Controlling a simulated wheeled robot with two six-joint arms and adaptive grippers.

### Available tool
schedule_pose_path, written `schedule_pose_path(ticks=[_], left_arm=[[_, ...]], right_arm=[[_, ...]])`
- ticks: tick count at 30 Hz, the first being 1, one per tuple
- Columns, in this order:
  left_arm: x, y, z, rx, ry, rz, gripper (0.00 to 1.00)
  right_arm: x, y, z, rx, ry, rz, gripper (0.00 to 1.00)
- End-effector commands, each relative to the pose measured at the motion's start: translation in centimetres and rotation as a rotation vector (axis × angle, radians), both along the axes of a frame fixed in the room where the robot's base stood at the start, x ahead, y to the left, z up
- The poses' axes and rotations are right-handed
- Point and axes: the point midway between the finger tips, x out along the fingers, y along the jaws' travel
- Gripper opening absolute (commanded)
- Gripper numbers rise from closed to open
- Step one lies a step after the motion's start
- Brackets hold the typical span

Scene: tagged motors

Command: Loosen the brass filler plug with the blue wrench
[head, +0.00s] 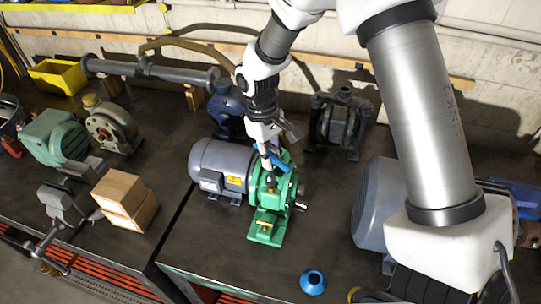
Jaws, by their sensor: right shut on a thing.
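A green pump housing (270,205) joined to a grey motor (220,165) stands on the dark bench in the middle of the head view. My right gripper (268,142) is above the housing, pointing down, shut on the blue wrench (278,158). The wrench is partly hidden by the gripper and lies close over the top of the housing. I cannot tell whether it touches anything there. The brass filler plug cannot be made out clearly at this size; the gripper and wrench cover part of the housing top. My left gripper is not in view.
A dark grey pump (340,122) stands behind to the right. Two cardboard boxes (124,198), a vise (58,205) and a green motor (55,138) are at left. Bare bench lies right of the green housing.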

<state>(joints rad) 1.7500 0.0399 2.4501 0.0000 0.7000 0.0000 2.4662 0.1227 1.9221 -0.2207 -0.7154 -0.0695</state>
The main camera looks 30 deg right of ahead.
Motion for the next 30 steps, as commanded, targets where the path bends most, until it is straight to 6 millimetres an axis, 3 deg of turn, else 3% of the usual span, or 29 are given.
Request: schedule_pose_path(ticks=[17,30], left_arm=[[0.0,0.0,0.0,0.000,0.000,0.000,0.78],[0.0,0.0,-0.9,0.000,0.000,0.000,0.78]], right_arm=[[-0.1,0.0,0.0,0.000,0.066,0.002,0.00],[-0.1,0.0,-1.9,0.000,0.066,0.003,0.00]])
